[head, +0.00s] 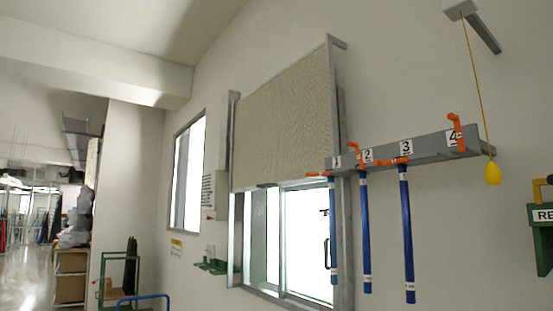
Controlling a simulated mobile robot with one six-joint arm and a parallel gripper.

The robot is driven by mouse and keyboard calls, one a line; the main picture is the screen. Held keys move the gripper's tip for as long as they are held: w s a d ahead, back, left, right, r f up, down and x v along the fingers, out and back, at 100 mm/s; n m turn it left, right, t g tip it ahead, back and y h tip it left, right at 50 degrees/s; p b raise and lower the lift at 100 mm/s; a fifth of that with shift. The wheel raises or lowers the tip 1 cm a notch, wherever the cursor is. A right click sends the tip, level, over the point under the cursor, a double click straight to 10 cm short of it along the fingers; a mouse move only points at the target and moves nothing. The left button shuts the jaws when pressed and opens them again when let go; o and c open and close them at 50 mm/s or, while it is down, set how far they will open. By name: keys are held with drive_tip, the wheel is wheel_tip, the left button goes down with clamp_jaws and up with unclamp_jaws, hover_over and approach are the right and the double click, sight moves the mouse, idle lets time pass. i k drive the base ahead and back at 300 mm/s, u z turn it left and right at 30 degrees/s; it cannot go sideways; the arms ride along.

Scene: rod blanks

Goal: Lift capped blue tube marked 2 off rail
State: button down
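A grey rail (430,147) on the wall carries number plates 1 to 4. The blue tube under plate 2 (365,235) hangs upright from the rail, with pale bands near its top and bottom; its cap is too small to make out. An orange latch (365,168) sits at its top by plate 2 (367,156). Blue tubes also hang under plate 1 (333,235) and plate 3 (407,235). No tube hangs under plate 4 (453,138), where an orange latch (457,132) stands raised. My gripper is not in view.
A yellow pull knob (492,174) hangs on a cord beside the rail's right end. A green labelled box (543,238) juts in at the right edge. A half-raised shutter (285,122) covers the window left of the tubes. A green stand (118,270) is at lower left.

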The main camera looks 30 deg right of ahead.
sight(368, 279)
drive_tip(key=u, duration=0.1)
drive_tip(key=k, duration=0.5)
drive_tip(key=z, duration=0.85)
drive_tip(key=i, duration=1.1)
drive_tip(key=u, duration=0.1)
